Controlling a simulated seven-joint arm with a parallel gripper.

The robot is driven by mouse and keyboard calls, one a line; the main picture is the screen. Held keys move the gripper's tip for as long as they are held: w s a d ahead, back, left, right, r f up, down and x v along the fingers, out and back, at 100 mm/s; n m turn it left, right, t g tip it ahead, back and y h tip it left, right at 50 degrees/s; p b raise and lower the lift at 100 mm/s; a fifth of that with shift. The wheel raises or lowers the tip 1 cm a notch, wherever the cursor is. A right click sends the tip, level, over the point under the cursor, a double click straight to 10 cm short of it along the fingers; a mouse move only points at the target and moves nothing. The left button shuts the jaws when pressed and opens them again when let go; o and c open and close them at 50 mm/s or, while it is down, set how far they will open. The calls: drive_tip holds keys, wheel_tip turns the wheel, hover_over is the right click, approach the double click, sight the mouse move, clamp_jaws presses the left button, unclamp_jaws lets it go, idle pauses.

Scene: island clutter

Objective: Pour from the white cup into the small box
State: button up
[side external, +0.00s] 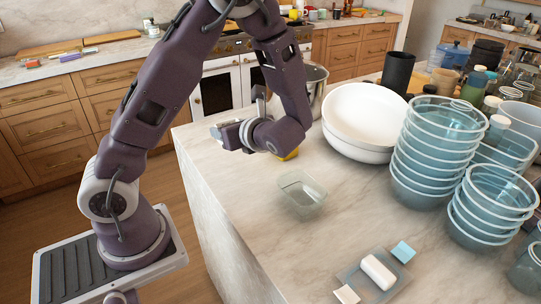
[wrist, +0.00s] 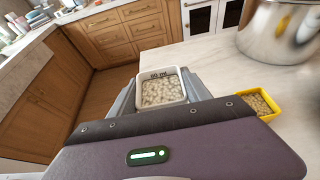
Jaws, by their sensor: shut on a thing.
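My gripper (wrist: 160,95) is shut on the white cup (wrist: 163,91), a squarish cup with "60 ml" on its inner wall and pale beige pellets inside. The cup looks roughly upright. In the side view my gripper (side external: 228,132) is at the counter's left edge, and the cup is hard to make out there. A small yellow box (wrist: 259,104) holding similar pellets stands on the counter, right of my gripper in the wrist view. In the side view the yellow box (side external: 289,155) is mostly hidden behind my wrist. A clear, empty-looking small box (side external: 301,192) stands nearer the camera.
A steel pot (wrist: 284,30) stands behind the yellow box. Wide white bowls (side external: 364,118) and stacked clear bowls (side external: 440,140) fill the right. A clear tray (side external: 398,283) with small blocks lies in front. The counter (side external: 235,205) is bare at the left.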

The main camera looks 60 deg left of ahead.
idle(0.3)
drive_tip(key=w+d+m+t+h, duration=0.2)
drive_tip(key=w+d, duration=0.3)
drive_tip(key=d, duration=0.8)
drive_tip(key=w+d+m+t+h, duration=0.2)
drive_tip(key=w+d+t, duration=0.2)
drive_tip(key=d, duration=0.9)
drive_tip(key=shift+w+t+h, duration=0.3)
drive_tip(key=shift+w+t, duration=0.05)
drive_tip(key=shift+t, duration=0.05)
drive_tip(key=shift+r, duration=0.1)
drive_tip(key=shift+s+a+f+h, duration=0.2)
drive_tip(key=shift+a+f+h, duration=0.05)
drive_tip(key=shift+a+h, duration=0.4)
drive_tip(key=shift+s+a+f+n+h, duration=0.15)
drive_tip(key=shift+a+f+n+h, duration=0.15)
drive_tip(key=shift+a+n+h, duration=0.3)
